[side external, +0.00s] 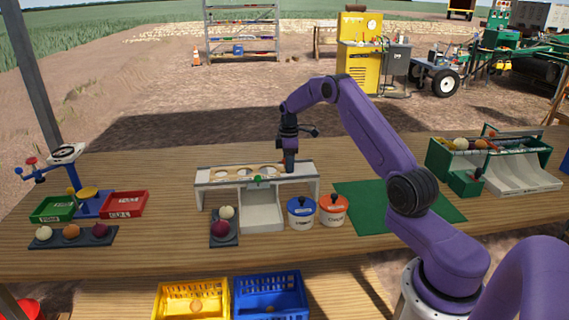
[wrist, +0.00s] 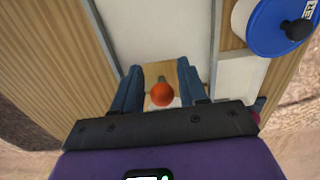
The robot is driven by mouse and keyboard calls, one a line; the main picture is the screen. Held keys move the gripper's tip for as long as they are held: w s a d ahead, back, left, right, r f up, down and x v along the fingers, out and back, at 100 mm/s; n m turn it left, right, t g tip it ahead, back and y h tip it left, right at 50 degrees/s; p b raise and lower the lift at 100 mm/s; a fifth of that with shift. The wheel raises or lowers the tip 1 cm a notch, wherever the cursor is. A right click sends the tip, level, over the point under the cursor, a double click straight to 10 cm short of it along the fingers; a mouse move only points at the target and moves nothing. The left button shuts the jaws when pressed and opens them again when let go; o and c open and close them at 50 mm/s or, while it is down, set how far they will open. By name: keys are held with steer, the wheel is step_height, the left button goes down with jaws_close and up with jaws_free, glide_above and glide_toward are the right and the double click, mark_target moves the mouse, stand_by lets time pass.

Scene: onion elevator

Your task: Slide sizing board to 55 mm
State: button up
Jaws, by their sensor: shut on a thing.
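The sizing board (side external: 232,173) is a pale strip with round holes on top of a white stand (side external: 203,194) in the middle of the table. My gripper (side external: 288,168) points down at the right end of the board. In the wrist view my gripper (wrist: 161,88) has its two blue fingers on either side of an orange-red round knob (wrist: 162,95) and is shut on it. A small green marker (side external: 258,181) shows on the stand's front edge. I cannot read any millimetre scale, and the fingers hide part of the board's right end.
A blue-lidded pot (side external: 301,212) and an orange-lidded pot (side external: 333,210) stand close by at the front right. A dark tray (side external: 224,240) with onions lies in front. A scale with a green tray (side external: 53,209) and red tray (side external: 124,204) stands left. A green mat (side external: 440,207) lies right.

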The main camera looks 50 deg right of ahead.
mark_target(301, 169)
steer(key=shift+s+d+r, duration=0.1)
steer(key=shift+s+d, duration=1.4)
steer(key=o, duration=1.2)
steer(key=shift+o, duration=0.2)
steer(key=shift+r, duration=2.95)
